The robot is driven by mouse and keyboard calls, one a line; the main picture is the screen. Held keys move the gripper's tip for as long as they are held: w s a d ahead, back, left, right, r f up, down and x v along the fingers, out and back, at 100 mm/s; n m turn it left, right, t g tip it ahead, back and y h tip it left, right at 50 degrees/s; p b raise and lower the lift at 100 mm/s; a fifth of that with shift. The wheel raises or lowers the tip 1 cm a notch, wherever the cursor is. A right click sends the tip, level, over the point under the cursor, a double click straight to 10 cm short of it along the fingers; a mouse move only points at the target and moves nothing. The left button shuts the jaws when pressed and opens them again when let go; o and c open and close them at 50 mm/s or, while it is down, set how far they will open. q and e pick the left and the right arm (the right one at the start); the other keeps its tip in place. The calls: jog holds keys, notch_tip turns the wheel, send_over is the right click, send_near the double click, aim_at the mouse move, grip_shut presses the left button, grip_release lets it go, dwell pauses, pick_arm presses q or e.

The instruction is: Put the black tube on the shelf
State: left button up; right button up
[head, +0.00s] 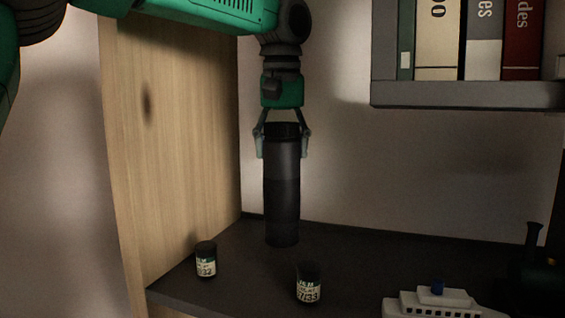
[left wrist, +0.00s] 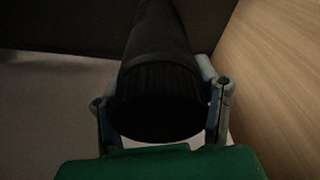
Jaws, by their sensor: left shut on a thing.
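The black tube (head: 282,190) stands upright at the back left of the dark shelf (head: 225,262), near the wooden side panel. Its lower end meets the shelf surface in the head view; I cannot tell whether it bears its full weight there. My left gripper (head: 283,145) comes from above and is shut on the tube's top end, one finger on each side. In the left wrist view the tube (left wrist: 160,75) runs away from the camera between the two fingers (left wrist: 163,112). My right gripper is not in view.
Two small film canisters, one on the left (head: 206,260) and one in front of the tube (head: 308,284), stand on the shelf. A white toy ship (head: 432,303) and a dark object (head: 533,262) are at the right. The wooden panel (head: 175,150) and an upper shelf (head: 465,95) with binders bound the space.

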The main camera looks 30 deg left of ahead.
pick_arm(q)
jog(key=shift+s+f, duration=0.1)
jog(key=shift+f, duration=0.5)
jog(key=shift+s+f, duration=0.15)
jog(key=shift+f, duration=0.05)
jog(key=shift+s, duration=0.25)
jog(key=o, duration=1.3)
jog(key=shift+d+f, duration=0.1)
jog(key=o, duration=0.5)
jog(key=shift+w, duration=0.2)
jog(key=r, duration=0.4)
jog(key=s+r, duration=0.1)
jog(key=r, duration=0.3)
jog(key=d+r, duration=0.1)
jog(key=r, duration=0.3)
jog(key=shift+s, duration=0.25)
